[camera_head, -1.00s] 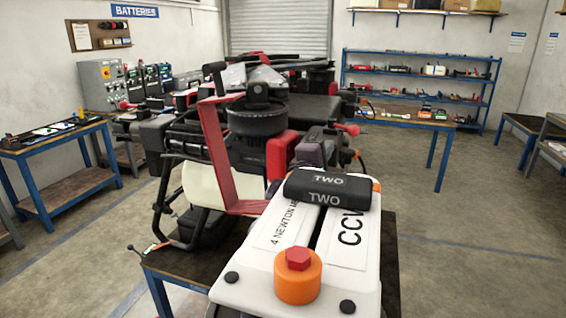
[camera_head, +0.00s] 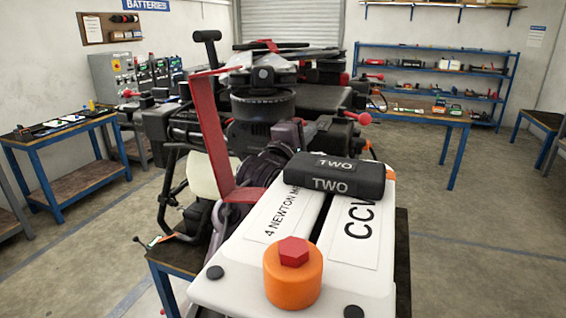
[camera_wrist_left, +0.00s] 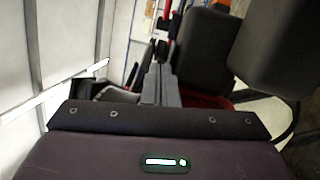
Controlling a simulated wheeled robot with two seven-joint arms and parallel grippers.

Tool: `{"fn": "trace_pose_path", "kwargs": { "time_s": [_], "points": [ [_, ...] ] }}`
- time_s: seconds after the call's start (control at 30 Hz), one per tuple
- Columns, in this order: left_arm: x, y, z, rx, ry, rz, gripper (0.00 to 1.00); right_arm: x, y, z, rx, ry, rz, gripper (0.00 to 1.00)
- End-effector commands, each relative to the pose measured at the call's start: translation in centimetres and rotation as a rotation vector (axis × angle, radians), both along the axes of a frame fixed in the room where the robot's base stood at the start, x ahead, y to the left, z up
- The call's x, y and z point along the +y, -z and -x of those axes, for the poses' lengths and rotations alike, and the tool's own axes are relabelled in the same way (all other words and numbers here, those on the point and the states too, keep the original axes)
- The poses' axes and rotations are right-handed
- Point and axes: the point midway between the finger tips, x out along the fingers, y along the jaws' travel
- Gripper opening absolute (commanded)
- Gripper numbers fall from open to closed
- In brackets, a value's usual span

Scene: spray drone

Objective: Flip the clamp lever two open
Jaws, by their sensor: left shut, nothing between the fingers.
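A black block marked TWO (camera_head: 334,178) lies across the white arm panels (camera_head: 268,225) at the front. A tall red bar (camera_head: 209,130) rises left of it. A short lever with a red knob (camera_head: 362,118) lies behind the block. I cannot tell for sure which part is clamp lever two. My left gripper (camera_head: 312,128) is just behind the TWO block, its dark body covering part of the frame. In the left wrist view its grey fingers (camera_wrist_left: 160,82) are together and empty, near a dark box (camera_wrist_left: 204,50) and a red part (camera_wrist_left: 208,102). My right gripper is not in view.
An orange cap with a red hex top (camera_head: 293,275) stands on the near white end. A black drum (camera_head: 263,104) sits behind. The machine rests on a blue-legged table (camera_head: 178,262). A side bench (camera_head: 60,137) is at left; shelves (camera_head: 433,68) stand behind. Floor is clear at right.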

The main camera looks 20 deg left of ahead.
Motion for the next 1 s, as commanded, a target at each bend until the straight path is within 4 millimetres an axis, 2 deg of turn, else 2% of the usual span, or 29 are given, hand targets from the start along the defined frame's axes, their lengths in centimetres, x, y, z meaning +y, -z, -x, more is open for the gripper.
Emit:
{"fn": "trace_pose_path", "kwargs": {
  "time_s": [0.03,0.3,0.5,0.7,1.0],
  "points": [
    [0.4,0.6,1.0,-0.003,0.0,0.002,0.0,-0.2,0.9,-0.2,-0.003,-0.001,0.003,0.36],
    [1.4,1.2,6.1,-0.002,-0.001,0.001,0.0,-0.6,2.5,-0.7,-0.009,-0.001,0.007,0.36],
    [2.0,1.4,8.8,-0.001,-0.002,0.0,0.0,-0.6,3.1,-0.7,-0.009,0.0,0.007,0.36],
    [2.1,1.4,9.9,-0.001,-0.001,0.0,0.0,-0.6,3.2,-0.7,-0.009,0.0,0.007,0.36],
    [2.2,1.4,10.0,0.0,-0.001,-0.001,0.0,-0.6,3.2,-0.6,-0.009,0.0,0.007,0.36]
  ]
}}
